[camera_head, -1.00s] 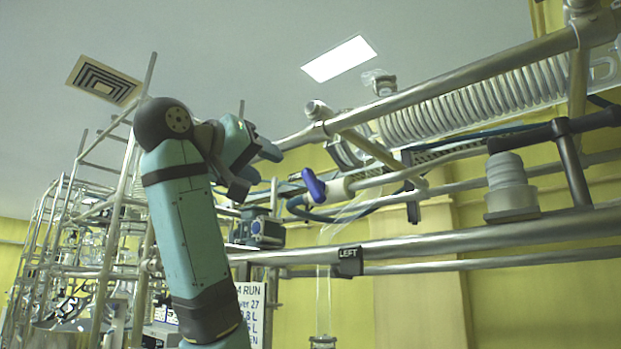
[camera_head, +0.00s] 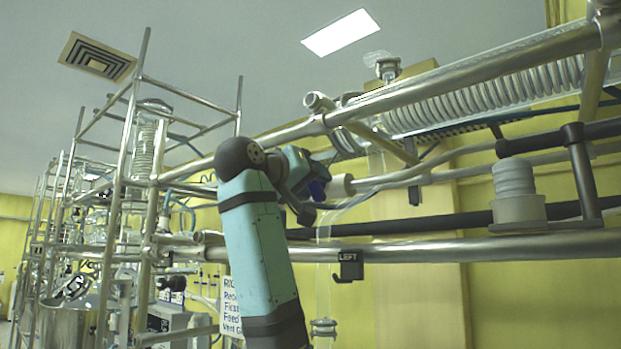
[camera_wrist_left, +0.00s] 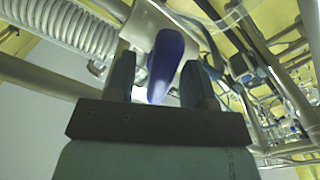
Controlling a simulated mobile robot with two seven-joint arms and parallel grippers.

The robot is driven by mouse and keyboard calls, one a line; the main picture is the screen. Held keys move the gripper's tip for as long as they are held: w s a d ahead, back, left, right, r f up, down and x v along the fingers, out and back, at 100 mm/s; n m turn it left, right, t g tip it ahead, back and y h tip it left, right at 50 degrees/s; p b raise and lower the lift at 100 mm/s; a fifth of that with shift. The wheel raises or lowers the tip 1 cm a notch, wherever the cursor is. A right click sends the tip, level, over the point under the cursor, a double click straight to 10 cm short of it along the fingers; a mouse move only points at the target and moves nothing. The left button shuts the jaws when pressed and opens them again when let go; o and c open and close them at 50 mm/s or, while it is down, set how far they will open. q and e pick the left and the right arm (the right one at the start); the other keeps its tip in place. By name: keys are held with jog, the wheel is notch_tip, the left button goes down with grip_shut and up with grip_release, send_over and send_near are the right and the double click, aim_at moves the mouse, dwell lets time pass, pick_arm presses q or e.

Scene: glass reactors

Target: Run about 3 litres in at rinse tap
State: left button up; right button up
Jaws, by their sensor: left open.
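The rinse tap has a blue handle (camera_head: 318,189) on the end of a pale valve body (camera_head: 340,186) below the steel rail. In the left wrist view the blue handle (camera_wrist_left: 166,65) lies between the two fingers of my left gripper (camera_wrist_left: 163,85). The fingers stand apart, one on each side of it, with a small gap visible. In the head view my left gripper (camera_head: 306,190) is open at the tap and partly covers the handle. My right gripper does not show.
A glass coil condenser (camera_head: 480,95) runs above the tap. A glass tube (camera_head: 323,290) hangs below. Tube scaffolding (camera_head: 115,190) stands at the left.

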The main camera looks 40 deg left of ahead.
pick_arm(q)
jog(key=shift+a, duration=0.1)
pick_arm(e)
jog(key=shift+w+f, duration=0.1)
pick_arm(q)
jog(key=c, duration=0.8)
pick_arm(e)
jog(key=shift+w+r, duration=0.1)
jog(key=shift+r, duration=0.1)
pick_arm(q)
jog(key=shift+f+m+b, duration=0.1)
jog(key=shift+m+b, duration=0.2)
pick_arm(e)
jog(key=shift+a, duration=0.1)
pick_arm(q)
jog(key=shift+m+b, duration=0.45)
jog(key=shift+m, duration=1.05)
jog(key=shift+m+b, duration=0.45)
jog(key=shift+m, duration=0.45)
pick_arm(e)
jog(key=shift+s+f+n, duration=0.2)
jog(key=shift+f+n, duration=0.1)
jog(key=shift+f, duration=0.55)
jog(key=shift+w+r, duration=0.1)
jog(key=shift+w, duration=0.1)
